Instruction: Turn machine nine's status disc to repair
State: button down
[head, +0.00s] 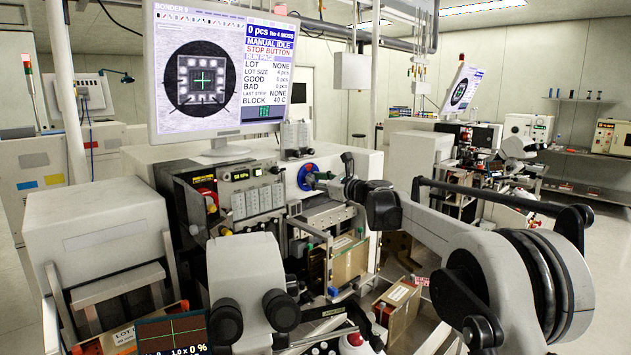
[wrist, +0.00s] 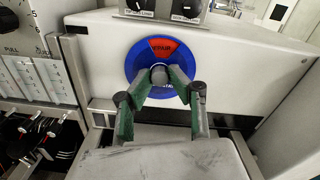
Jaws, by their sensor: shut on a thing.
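The status disc (wrist: 134,67) is a round blue disc on the pale front of the machine in the wrist view. A red sector at its top reads "REPAIR". My gripper (wrist: 159,77) has its green fingers shut on the grey knob (wrist: 159,71) at the disc's middle. The fingers hide the lower part of the disc, where a bit of white lettering shows. In the head view the disc (head: 303,177) appears at the right of the machine's front panel, with my gripper (head: 317,178) against it from the right.
Microscope eyepieces (head: 281,310) and a cardboard box (head: 350,263) stand below my arm.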

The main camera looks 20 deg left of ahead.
jog(key=shift+m, duration=0.5)
dwell(0.3)
jog(key=c, duration=1.6)
grip_release()
jog(key=v, duration=1.2)
